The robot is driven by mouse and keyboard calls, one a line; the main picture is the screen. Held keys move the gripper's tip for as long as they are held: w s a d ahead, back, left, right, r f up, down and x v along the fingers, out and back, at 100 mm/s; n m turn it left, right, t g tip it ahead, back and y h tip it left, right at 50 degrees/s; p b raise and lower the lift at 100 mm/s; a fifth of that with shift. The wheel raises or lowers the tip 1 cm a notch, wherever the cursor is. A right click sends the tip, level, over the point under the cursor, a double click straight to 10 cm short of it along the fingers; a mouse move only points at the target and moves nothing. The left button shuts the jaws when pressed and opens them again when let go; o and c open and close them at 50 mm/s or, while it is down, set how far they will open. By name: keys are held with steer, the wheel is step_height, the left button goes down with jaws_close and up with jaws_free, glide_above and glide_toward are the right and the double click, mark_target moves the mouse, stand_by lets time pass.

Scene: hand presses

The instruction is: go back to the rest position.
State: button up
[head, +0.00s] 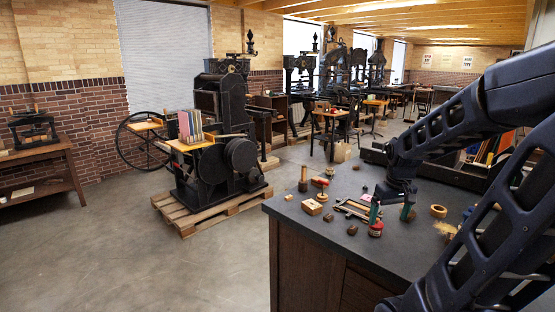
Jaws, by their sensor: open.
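My gripper (391,213) is in the head view above the dark worktop (300,222), pointing down. Its two teal-tipped fingers are spread apart with nothing visible held between them. A small red-and-dark object (376,230) sits on the worktop just below the left finger; whether the finger touches it I cannot tell. My dark arm comes in from the right and covers much of the right side of the worktop.
A wooden block (312,207), a dark upright stamp-like piece (303,180), a small frame (351,209) and a tan ring (438,211) lie near the gripper. A dark tray (376,156) stands behind. Open floor (110,240) lies left; a press (222,150) stands on a pallet.

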steer(key=s+a+r+m+t, duration=0.2)
steer(key=s+a+r+t, duration=0.1)
steer(key=s+a+r, duration=0.2)
steer(key=a+v, duration=0.1)
steer(key=v, duration=0.3)
steer(key=shift+s+r, duration=0.2)
steer(key=shift+s, duration=0.05)
